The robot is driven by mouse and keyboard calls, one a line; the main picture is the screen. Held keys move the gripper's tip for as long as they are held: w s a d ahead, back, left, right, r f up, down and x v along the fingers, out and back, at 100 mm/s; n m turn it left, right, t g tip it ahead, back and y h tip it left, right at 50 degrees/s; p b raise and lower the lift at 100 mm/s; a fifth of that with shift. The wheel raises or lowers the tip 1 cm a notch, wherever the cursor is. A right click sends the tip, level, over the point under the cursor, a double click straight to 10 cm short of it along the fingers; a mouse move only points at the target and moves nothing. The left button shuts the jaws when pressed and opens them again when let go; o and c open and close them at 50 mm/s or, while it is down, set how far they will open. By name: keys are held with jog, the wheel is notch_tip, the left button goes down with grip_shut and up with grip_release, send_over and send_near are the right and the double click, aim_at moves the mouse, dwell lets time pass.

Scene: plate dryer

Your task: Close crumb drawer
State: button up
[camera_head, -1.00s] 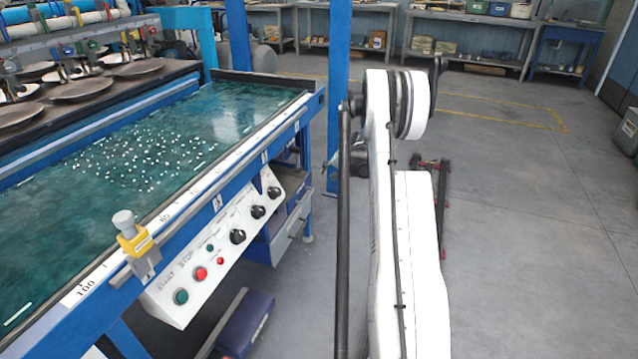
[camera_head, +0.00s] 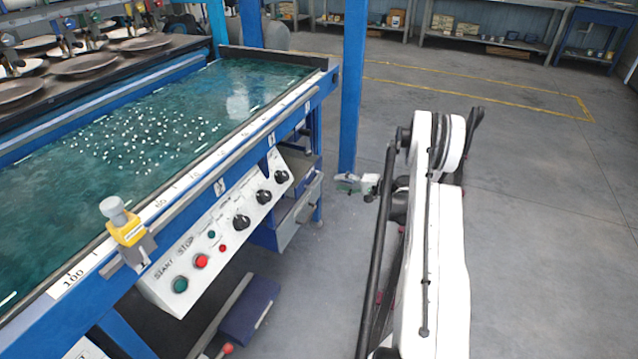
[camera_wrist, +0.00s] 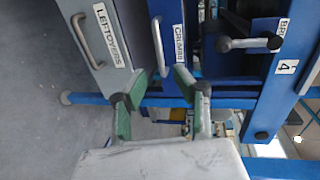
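The crumb drawer (camera_wrist: 166,20) is a blue front with a "CRUMBS" label and a pale bar handle (camera_wrist: 158,46), in the upper middle of the wrist view. In the head view, the drawer stack (camera_head: 300,212) is under the far end of the table; how far the crumb drawer stands out is hard to tell. My gripper (camera_wrist: 157,103) has its two green-padded fingers spread, with nothing between them. It is apart from the handle, which lies beyond the fingers. In the head view my gripper (camera_head: 358,184) is small, right of the drawers, near the blue post.
A grey drawer (camera_wrist: 108,72) labelled "LEFTOVERS" with its own handle is beside the crumb drawer. A blue post (camera_head: 354,90) stands behind my gripper. Open floor (camera_head: 530,220) lies right.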

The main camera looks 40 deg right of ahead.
aim_at(318, 181)
jog(key=b+x, duration=0.2)
jog(key=x, duration=0.8)
jog(key=shift+c, duration=0.2)
grip_shut()
